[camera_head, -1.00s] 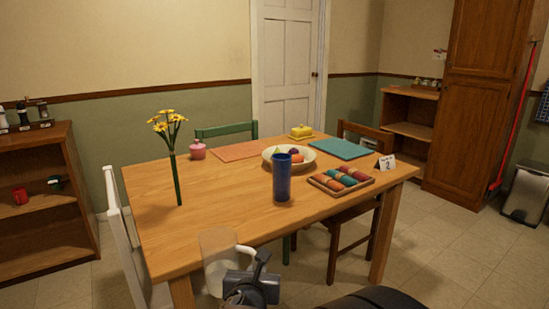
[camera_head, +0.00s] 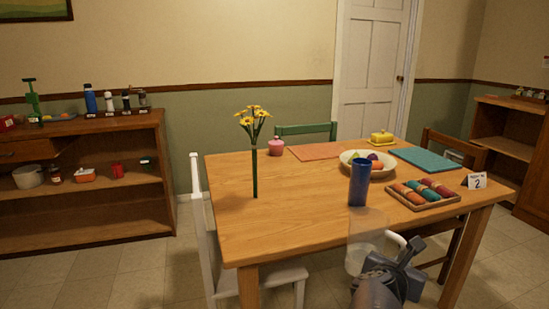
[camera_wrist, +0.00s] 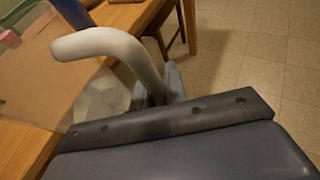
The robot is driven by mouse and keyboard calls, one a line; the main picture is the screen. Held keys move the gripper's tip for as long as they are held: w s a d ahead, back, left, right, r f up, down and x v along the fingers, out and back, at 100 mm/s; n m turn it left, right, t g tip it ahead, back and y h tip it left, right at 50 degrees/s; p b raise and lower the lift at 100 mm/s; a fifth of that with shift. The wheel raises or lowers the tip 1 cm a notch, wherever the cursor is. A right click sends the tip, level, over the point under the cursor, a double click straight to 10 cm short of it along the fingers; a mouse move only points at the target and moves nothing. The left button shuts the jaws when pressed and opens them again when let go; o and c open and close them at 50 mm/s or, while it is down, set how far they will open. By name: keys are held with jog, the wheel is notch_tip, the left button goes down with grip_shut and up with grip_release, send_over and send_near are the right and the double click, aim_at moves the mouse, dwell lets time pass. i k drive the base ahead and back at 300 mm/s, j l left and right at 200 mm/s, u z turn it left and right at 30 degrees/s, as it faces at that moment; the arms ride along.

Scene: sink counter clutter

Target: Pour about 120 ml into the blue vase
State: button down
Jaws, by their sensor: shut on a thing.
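The blue vase (camera_head: 359,182) stands upright on the wooden table (camera_head: 300,215), near its front edge. My gripper (camera_head: 392,262) is shut on the white handle (camera_head: 399,239) of a clear jug (camera_head: 365,247). The jug looks roughly upright at the table's front edge, below and in front of the vase in the head view. In the wrist view the pale handle (camera_wrist: 105,45) curves up from between the fingers (camera_wrist: 165,85), and the clear jug wall (camera_wrist: 50,85) is at left. I cannot tell how much liquid is in the jug.
A white chair (camera_head: 202,225) stands at the table's left side. The table's left middle is clear.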

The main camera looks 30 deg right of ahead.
aim_at(361, 170)
jog(key=i+l, duration=0.1)
jog(key=l, duration=0.35)
jog(key=i+l, duration=0.15)
jog(key=l, duration=0.35)
jog(key=i+l, duration=0.1)
jog(key=l, duration=0.35)
